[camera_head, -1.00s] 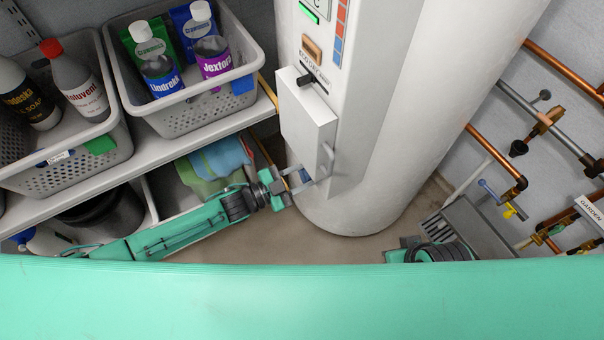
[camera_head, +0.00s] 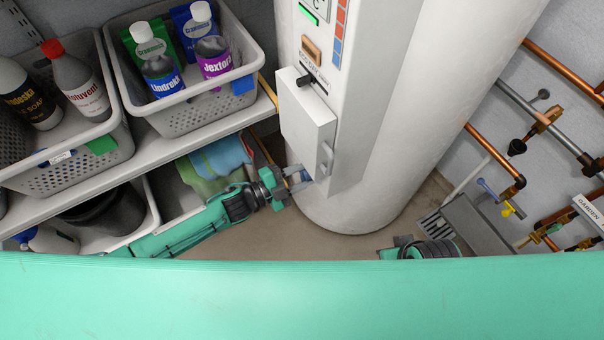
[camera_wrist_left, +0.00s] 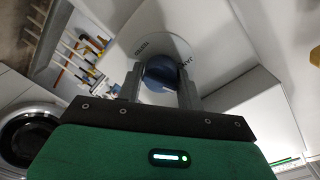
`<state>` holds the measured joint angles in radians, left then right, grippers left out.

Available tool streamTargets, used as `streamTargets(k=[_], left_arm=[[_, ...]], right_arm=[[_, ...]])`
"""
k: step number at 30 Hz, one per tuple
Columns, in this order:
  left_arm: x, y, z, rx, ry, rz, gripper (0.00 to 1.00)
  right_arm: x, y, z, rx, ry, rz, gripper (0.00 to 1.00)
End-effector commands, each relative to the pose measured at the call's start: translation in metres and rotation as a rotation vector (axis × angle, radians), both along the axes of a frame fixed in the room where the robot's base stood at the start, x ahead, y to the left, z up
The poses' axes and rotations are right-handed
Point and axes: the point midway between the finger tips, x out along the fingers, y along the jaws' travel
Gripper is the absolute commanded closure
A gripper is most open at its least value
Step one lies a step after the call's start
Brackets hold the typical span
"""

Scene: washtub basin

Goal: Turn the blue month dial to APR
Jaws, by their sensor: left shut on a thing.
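The blue month dial (camera_wrist_left: 160,73) sits on a pale disc (camera_wrist_left: 138,48) with small dark lettering, on the white box of the tank. In the left wrist view my left gripper (camera_wrist_left: 163,75) is shut on the dial, one finger on each side. The lettering is too small and tilted to read surely, so I cannot tell which month is set.
The white tank (camera_head: 400,110) stands behind the dial, with its control box (camera_head: 308,125) just above my left gripper. A shelf (camera_head: 190,143) with baskets of bottles is at left. Copper pipes (camera_head: 490,150) and valves line the right wall.

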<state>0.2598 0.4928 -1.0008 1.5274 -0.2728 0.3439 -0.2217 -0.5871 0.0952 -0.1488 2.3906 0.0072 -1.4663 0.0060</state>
Motion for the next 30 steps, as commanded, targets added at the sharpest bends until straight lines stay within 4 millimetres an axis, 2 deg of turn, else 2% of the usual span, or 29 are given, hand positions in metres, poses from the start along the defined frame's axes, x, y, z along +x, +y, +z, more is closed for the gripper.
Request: streamTargets(k=[8, 9, 12, 23, 26, 30], left_arm=[[0.003, 0.001, 0.003, -0.003, -0.005, 0.002, 0.86], [0.003, 0.001, 0.003, -0.003, -0.005, 0.002, 0.59], [0.002, 0.001, 0.003, -0.002, -0.004, 0.001, 0.43], [-0.002, 0.006, 0.001, 0.0, 0.0, 0.001, 0.43], [-0.008, 0.018, 0.001, 0.0, 0.001, 0.001, 0.43], [-0.022, 0.045, 0.002, 0.002, 0.002, 0.002, 0.43]], right_arm=[[0.0, 0.0, 0.002, 0.001, -0.003, 0.0, 1.0], [0.0, 0.0, 0.003, 0.001, -0.004, 0.0, 1.0], [0.0, 0.0, 0.003, 0.001, -0.004, 0.0, 1.0], [0.0, 0.0, 0.003, 0.001, -0.005, 0.0, 1.0], [0.0, 0.0, 0.003, 0.001, -0.005, 0.0, 1.0], [0.0, 0.0, 0.0, 0.0, 0.002, 0.0, 1.0]])
